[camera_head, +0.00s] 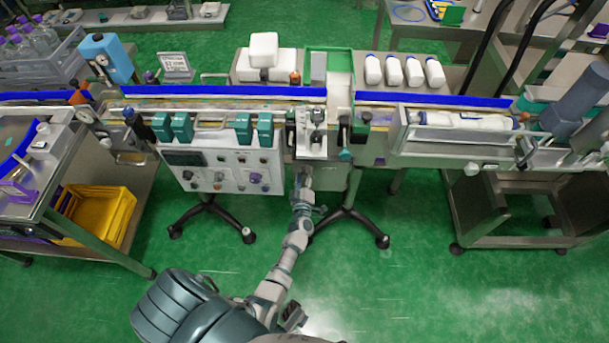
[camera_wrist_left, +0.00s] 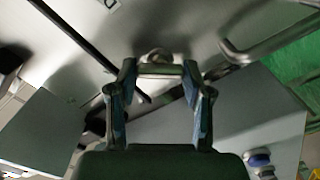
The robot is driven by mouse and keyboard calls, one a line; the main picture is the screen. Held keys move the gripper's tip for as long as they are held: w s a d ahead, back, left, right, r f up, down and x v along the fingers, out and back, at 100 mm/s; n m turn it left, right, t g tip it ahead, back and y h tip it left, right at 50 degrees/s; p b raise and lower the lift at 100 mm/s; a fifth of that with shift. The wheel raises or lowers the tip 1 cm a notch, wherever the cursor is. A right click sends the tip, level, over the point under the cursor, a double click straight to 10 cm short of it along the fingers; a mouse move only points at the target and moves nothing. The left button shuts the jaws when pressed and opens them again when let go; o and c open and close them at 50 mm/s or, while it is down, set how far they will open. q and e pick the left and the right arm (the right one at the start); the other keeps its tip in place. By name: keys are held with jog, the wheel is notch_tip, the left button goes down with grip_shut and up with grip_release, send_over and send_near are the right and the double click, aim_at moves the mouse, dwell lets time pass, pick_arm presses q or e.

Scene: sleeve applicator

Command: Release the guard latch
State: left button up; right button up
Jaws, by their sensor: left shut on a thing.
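My left gripper (camera_head: 304,178) is at the front of the conveyor machine, below its small central station (camera_head: 312,140). In the left wrist view my left gripper (camera_wrist_left: 160,78) has its two fingers apart, closed on the ends of a short pale metal piece. This piece, which seems to be the guard latch (camera_wrist_left: 158,68), has a rounded knob behind it against a grey panel (camera_wrist_left: 190,30). In the head view the latch is too small and too covered by the gripper to make out. My right gripper is not in view.
A control box (camera_head: 222,165) with knobs and green blocks hangs left of my left gripper. A conveyor with blue rails (camera_head: 225,91) runs across. A yellow crate (camera_head: 98,215) sits on the left cart. The green floor in front is clear.

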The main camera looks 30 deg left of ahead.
pick_arm(q)
jog(key=shift+n, duration=0.9)
jog(key=n, duration=0.2)
jog(key=shift+f+n+b, duration=0.1)
jog(key=shift+n+b, duration=0.2)
jog(key=shift+b, duration=0.05)
jog(key=shift+n+b, duration=0.4)
jog(key=shift+n, duration=1.3)
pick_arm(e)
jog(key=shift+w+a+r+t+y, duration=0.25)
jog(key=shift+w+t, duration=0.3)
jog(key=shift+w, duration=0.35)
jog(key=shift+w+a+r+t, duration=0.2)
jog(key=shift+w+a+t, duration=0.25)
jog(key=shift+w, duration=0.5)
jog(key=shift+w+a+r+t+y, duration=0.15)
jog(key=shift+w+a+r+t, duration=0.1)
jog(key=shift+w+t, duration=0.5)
pick_arm(q)
jog(key=shift+f, duration=0.1)
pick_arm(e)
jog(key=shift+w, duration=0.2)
pick_arm(q)
jog(key=o, duration=1.2)
jog(key=shift+a, duration=0.1)
jog(key=shift+c, duration=0.2)
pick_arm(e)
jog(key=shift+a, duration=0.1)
pick_arm(q)
jog(key=v, duration=1.2)
